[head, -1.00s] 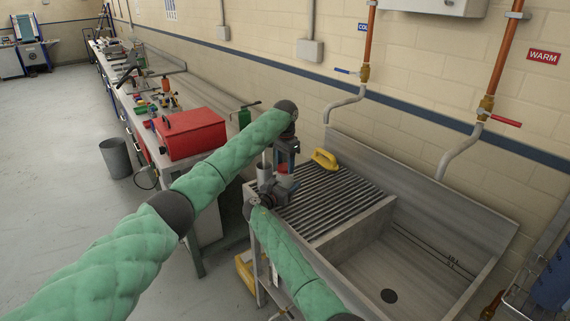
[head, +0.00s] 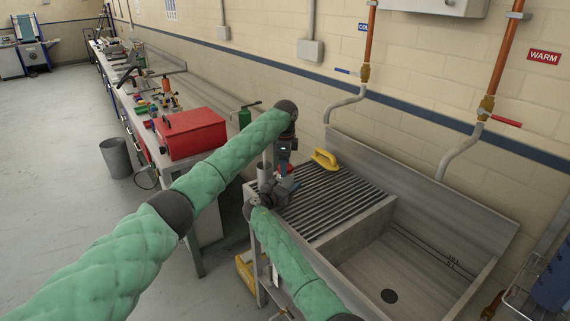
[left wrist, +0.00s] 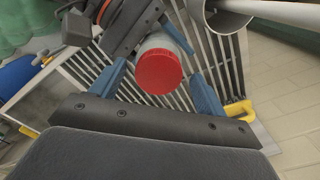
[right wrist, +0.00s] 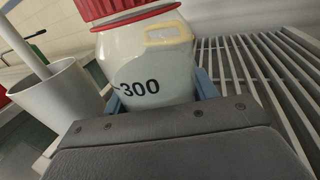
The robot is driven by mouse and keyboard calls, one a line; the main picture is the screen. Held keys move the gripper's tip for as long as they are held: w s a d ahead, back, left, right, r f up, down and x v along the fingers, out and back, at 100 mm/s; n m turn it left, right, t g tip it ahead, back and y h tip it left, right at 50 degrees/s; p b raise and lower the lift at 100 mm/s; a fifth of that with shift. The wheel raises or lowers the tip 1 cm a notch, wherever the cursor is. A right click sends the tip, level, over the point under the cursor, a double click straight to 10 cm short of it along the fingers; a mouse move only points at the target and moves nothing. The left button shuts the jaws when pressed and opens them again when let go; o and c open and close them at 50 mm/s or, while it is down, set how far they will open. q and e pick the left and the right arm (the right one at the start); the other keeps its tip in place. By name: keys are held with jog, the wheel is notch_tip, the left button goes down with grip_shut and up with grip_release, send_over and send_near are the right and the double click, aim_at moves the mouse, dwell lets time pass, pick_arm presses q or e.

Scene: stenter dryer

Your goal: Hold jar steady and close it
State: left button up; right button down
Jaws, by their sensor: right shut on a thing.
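A pale jar marked 300 (right wrist: 150,75) stands upright in the right wrist view, with a red ribbed lid (right wrist: 105,8) at its top, partly cut off by the frame. My right gripper (right wrist: 160,93) is shut on the jar's body, one blue finger on each side. In the left wrist view the round red lid (left wrist: 158,72) faces the camera. My left gripper (left wrist: 157,88) is open, its blue fingers apart on either side of the lid with gaps. In the head view my left gripper (head: 284,160) points down above my right gripper (head: 280,188). The lid's seating is unclear.
A pale cup with a rod (right wrist: 62,100) stands close beside the jar. The ribbed drainer (head: 330,200) lies beneath, with a yellow object (head: 325,159) behind. The sink basin (head: 410,265) is to the right. A red toolbox (head: 190,133) sits on the bench.

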pick_arm(q)
jog(key=shift+r, duration=0.1)
notch_tip(320, 180, up, 12)
dwell(0.5)
pick_arm(e)
jog(key=shift+c, duration=1.9)
grip_release()
jog(key=shift+s+a+f, duration=0.15)
jog(key=shift+s+a, duration=0.2)
jog(key=b+v, duration=0.2)
jog(key=v, duration=0.3)
jog(key=shift+s+a, duration=0.25)
jog(key=shift+s, duration=0.1)
pick_arm(q)
jog(key=shift+f, duration=1.3)
pick_arm(e)
jog(key=shift+s+a, duration=0.25)
jog(key=shift+s, duration=0.15)
